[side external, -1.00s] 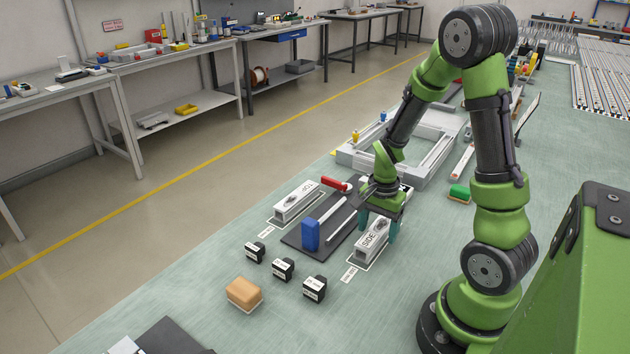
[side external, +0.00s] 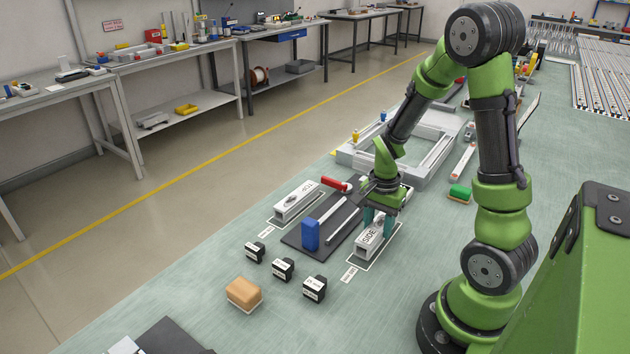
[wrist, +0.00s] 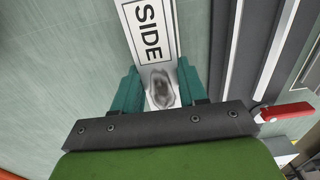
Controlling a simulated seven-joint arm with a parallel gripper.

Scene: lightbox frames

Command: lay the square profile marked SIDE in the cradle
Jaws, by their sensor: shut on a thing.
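The white square profile marked SIDE (side external: 371,241) lies in its outlined spot on the bench, and its label shows in the wrist view (wrist: 147,30). My gripper (side external: 380,216) is shut on the far part of it, with a teal finger on each side. In the wrist view the fingers (wrist: 160,85) flank a grey oval patch on the profile. No clear gap shows beneath the profile. The cradle seems to be the dark plate (side external: 293,239) just left of it, with pale rails, a blue block (side external: 310,235) and a red handle (side external: 334,184). My gripper hides its far right part.
A similar profile marked TOP (side external: 296,202) lies left of the plate. Several small labelled black blocks (side external: 283,269) and a tan block (side external: 243,292) stand in front. A grey frame fixture (side external: 360,160) is behind. A green-topped block (side external: 459,194) lies right.

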